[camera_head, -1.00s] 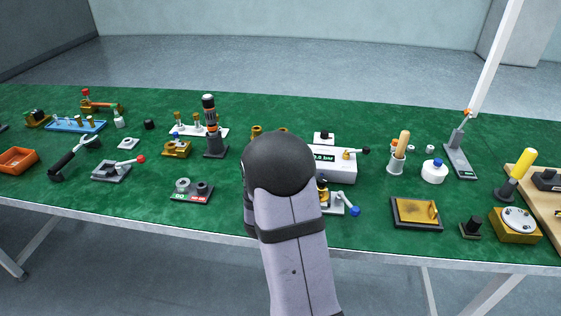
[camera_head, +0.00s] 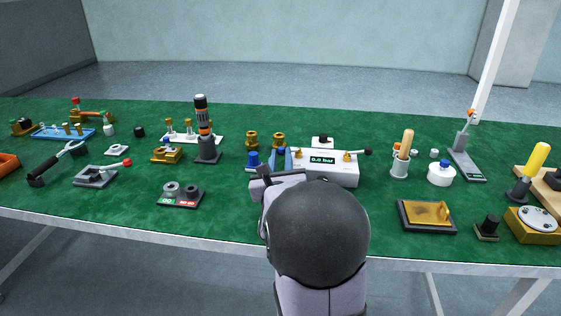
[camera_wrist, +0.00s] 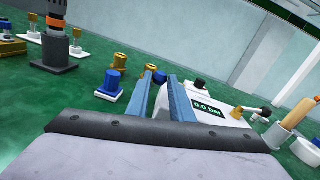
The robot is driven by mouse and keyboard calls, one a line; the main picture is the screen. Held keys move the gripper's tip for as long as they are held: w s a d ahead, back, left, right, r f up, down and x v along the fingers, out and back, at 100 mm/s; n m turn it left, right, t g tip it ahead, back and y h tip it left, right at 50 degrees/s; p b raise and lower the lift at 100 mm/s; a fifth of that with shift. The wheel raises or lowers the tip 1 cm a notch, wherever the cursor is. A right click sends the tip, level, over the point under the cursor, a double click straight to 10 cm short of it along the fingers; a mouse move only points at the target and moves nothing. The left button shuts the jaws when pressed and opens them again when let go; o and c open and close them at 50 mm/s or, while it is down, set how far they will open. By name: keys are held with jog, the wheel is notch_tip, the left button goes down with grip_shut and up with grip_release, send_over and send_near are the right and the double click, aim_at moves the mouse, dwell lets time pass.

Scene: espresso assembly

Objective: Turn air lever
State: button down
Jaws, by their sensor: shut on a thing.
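A white pressure box (camera_head: 338,172) reads 0.0 bar and stands right of my fingers. A lever with a black knob (camera_head: 367,152) sticks out at its right; the knob also shows in the wrist view (camera_wrist: 265,113). My gripper (camera_head: 280,153) has its two blue fingers beside the box's left end. In the wrist view, the fingertips (camera_wrist: 161,76) are close around a small blue piece, mostly hidden, perhaps a lever knob. The blue-knobbed lever seen earlier in front of the box is now hidden behind my arm. The fingers are apart from the black knob.
A blue-capped piece (camera_head: 253,160) on a white base stands just left of my fingers. Two brass parts (camera_head: 251,140) stand behind. A tall dark tool (camera_head: 203,130) is further left. A wooden-handled cup (camera_head: 402,155) and a white jar (camera_head: 441,174) stand right of the box.

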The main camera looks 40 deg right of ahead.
jog(key=shift+d+r, duration=0.15)
jog(key=shift+r, duration=0.05)
jog(key=c, duration=1.6)
grip_release()
jog(key=shift+f, duration=0.1)
jog(key=shift+s+a, duration=0.35)
jog(key=shift+b+v, duration=0.35)
jog(key=shift+v, duration=2.9)
jog(key=shift+o, duration=0.3)
jog(key=shift+d, duration=0.1)
